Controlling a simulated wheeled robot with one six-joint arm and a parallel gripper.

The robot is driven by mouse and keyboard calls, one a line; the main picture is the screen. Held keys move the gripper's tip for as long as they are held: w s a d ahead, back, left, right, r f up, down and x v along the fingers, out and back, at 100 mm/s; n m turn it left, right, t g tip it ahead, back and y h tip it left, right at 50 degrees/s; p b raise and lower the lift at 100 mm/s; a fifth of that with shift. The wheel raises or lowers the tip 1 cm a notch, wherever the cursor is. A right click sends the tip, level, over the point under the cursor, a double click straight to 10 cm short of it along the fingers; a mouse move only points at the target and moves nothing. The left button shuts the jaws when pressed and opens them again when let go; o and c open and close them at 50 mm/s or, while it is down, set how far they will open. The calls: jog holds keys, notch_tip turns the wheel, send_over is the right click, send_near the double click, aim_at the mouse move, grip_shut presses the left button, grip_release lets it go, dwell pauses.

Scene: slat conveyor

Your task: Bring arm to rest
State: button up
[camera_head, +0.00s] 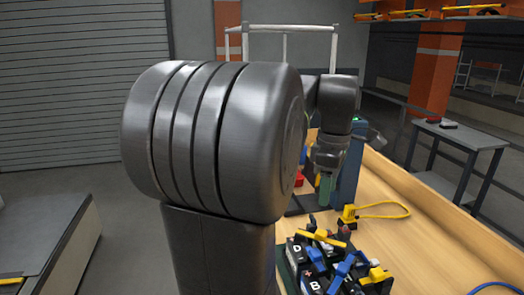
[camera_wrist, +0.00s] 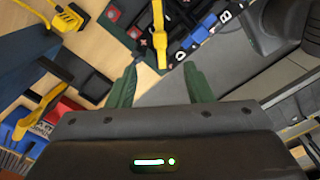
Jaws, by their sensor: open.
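My gripper (camera_wrist: 160,86) has its two green fingers spread apart with nothing between them in the wrist view. A cluster of black parts with yellow and blue pieces (camera_head: 338,262) lies near my arm. In the wrist view a yellow strap (camera_wrist: 160,36) lies ahead of the fingers, apart from them.
The wooden worktop (camera_head: 418,232) has a raised right edge. A yellow cable loop (camera_head: 385,210) lies on it, beside a tall blue-grey box (camera_head: 349,175). A grey side table (camera_head: 458,138) stands at right. A grey conveyor-like structure (camera_head: 48,235) is at left. Floor between is clear.

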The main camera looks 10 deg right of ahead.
aim_at(322, 232)
notch_tip(322, 232, down, 14)
jog(key=shift+r, duration=0.45)
jog(key=shift+f, duration=0.15)
